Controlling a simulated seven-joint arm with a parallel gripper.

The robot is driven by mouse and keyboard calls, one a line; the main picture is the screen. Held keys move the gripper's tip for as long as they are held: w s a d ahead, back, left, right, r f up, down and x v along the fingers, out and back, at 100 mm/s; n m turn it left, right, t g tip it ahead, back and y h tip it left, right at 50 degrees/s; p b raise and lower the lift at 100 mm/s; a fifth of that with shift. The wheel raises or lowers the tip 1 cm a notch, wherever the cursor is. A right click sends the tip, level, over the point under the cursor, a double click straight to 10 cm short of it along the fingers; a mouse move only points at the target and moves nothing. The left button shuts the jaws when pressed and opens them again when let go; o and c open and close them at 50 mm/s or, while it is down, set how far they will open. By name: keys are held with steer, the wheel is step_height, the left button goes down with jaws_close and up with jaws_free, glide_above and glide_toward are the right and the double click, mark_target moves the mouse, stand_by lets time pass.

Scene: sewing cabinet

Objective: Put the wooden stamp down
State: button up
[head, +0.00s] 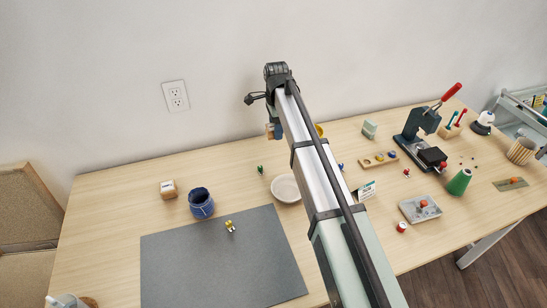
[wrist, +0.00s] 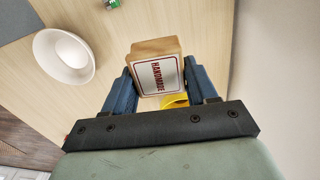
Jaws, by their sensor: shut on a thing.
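The wooden stamp (wrist: 155,47), a pale block with a white "HANDMADE" label framed in red, is between the two blue fingers of my gripper (wrist: 158,70) in the wrist view. My gripper is shut on it. In the head view, a small part of the stamp (head: 269,131) shows beside the blue finger near the back of the table, left of my arm. My arm hides most of the gripper there. I cannot tell whether the stamp's underside touches the table (head: 240,167).
A white bowl (head: 286,188), a green figure-like item (head: 260,169), a blue jar (head: 201,203) and a labelled wooden block (head: 168,189) stand left of my arm. A grey mat (head: 200,262) lies in front. A yellow thing (wrist: 175,101) is close to my gripper. A press (head: 416,137) stands right.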

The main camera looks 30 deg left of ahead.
steer(key=shift+f+n, duration=0.2)
steer(key=shift+n, duration=0.1)
steer(key=shift+f, duration=4.8)
steer(key=shift+f, duration=0.15)
steer(key=o, duration=1.1)
steer(key=shift+c, duration=0.2)
step_height(320, 180, up, 12)
steer(key=shift+r, duration=0.15)
